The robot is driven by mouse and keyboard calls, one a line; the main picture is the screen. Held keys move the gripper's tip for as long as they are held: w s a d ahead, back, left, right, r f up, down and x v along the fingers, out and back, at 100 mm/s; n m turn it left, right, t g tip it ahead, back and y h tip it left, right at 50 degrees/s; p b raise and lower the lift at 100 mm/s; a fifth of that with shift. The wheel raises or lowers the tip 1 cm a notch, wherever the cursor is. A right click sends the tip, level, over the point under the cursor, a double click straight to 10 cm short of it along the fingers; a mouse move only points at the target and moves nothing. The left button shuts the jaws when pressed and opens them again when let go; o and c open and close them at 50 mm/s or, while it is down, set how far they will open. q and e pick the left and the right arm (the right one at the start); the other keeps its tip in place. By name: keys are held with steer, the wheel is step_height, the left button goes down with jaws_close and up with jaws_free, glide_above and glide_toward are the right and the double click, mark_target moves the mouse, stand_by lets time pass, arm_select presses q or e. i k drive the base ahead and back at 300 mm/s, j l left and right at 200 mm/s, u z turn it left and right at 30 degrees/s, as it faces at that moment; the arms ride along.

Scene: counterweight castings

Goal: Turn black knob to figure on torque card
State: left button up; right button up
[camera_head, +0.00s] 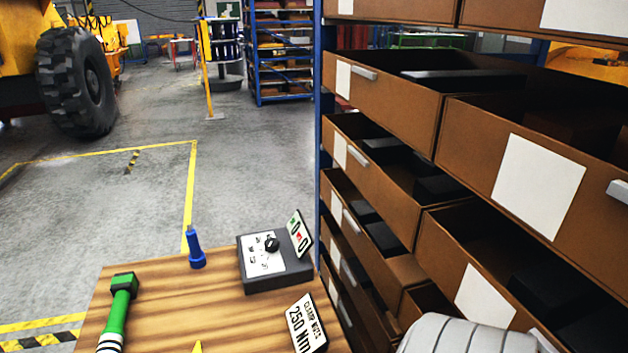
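The black knob (271,244) sits on the white dial plate (262,255) of a dark box (270,283) on the wooden table. Small marks surround the knob, too small to read; I cannot tell which one it points to. The torque card (306,323) stands at the table's front right and reads "CLAMP NUTS 250 Nm". A second small card (299,234) with green and red marks stands at the box's right rear edge. Neither of my grippers is in view; a white rounded part at bottom right looks like my arm.
On the wooden table (160,290) are a green-handled hammer (118,312), an upright blue tool (195,248) and a yellow tip (197,347) at the bottom edge. A rack of open brown drawers (385,195) stands close on the right.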

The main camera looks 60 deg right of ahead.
mark_target(272, 245)
steer(key=z, duration=1.45)
